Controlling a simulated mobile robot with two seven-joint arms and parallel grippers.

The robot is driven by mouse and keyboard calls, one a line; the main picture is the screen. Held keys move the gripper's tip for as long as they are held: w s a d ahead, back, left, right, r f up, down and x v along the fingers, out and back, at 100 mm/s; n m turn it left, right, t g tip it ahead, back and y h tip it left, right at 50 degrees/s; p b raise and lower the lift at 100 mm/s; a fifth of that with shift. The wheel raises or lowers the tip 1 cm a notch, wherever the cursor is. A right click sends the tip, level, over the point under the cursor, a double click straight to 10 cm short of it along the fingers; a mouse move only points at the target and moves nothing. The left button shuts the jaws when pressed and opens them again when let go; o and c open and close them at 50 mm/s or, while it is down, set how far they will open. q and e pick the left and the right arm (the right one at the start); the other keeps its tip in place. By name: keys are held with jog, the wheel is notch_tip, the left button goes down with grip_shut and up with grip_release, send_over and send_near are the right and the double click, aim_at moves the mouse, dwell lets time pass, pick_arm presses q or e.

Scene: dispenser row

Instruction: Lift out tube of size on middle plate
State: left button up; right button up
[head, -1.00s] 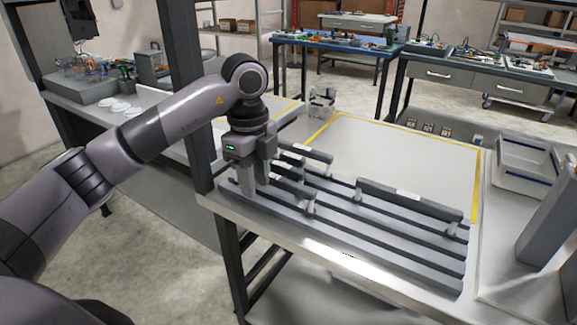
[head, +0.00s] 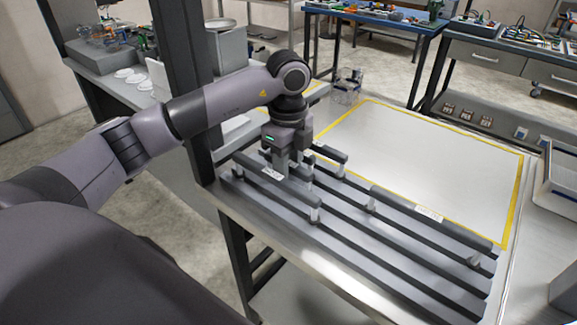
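Three dark grey tubes lie on short light posts above a slotted grey rack. The front left tube (head: 248,168) carries a small white plate (head: 272,173). The back tube (head: 333,153) has a plate near its left part. The longer right tube (head: 455,229) has a white plate (head: 428,213) near its middle. The writing on the plates is too small to read. My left gripper (head: 284,170) points down at the front left tube, around its plate. I cannot tell whether its fingers touch or close on the tube. My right gripper is not in view.
The rack (head: 330,262) sits along the front of the table. Behind it a yellow-taped area (head: 430,155) is clear. A dark upright post (head: 182,80) stands left of the rack. A clear container (head: 347,85) stands at the back, and a white bin (head: 560,180) at the right.

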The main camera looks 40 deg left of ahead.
pick_arm(q)
jog(key=shift+f, duration=1.25)
jog(key=shift+f, duration=0.25)
grip_shut()
